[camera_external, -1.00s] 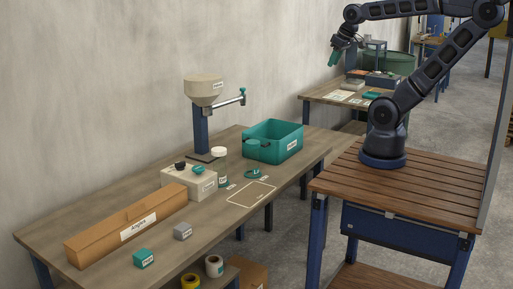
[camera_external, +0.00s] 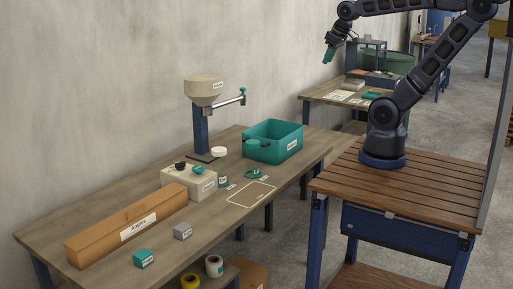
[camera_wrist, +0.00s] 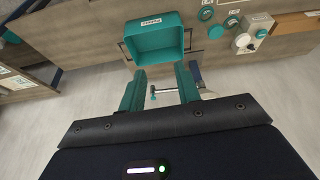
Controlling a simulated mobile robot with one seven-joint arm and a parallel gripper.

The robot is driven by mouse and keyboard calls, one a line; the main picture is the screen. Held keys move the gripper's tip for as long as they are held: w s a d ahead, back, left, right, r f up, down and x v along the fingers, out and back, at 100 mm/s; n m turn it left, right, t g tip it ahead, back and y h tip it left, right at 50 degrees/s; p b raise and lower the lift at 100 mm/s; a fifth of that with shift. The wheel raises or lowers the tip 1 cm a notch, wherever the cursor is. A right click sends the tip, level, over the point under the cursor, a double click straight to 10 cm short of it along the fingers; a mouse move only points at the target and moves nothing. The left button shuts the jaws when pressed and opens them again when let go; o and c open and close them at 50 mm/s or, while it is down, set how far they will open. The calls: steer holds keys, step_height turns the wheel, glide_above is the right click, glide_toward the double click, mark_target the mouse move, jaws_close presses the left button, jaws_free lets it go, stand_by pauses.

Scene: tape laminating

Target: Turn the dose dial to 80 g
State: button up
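A cream box (camera_external: 207,188) stands on the long workbench, with a black knob (camera_external: 180,165) and a teal knob (camera_external: 198,170) on top. I cannot tell for certain which knob is the dose dial, and no dose marks are readable. The same box (camera_wrist: 263,22) shows at the upper right of the wrist view. My gripper (camera_wrist: 159,88) has teal fingers, parted with nothing between them. In the outside view my gripper (camera_external: 328,56) is high in the air, well right of and away from the box.
A beige hopper (camera_external: 204,88) on a blue post, with a side arm, rises behind the box. A teal bin (camera_external: 277,151) stands right of it. An orange-brown case (camera_external: 125,226) lies in front. Small teal (camera_external: 144,258) and grey (camera_external: 183,231) blocks sit near the front edge.

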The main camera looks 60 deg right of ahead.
steer(key=w+a+r+n+g, duration=0.15)
steer(key=w+a, duration=0.25)
steer(key=w, duration=0.4)
steer(key=w+a+r+n, duration=0.1)
steer(key=w+a+n, duration=0.15)
steer(key=w, duration=0.45)
steer(key=n+g, duration=0.3)
steer(key=n, duration=0.4)
glide_above(180, 165)
step_height(180, 165, down, 29)
steer(key=f, duration=1)
steer(key=shift+w+d+f, duration=0.15)
steer(key=shift+w+d, duration=0.05)
steer(key=shift+d, duration=0.05)
jaws_close()
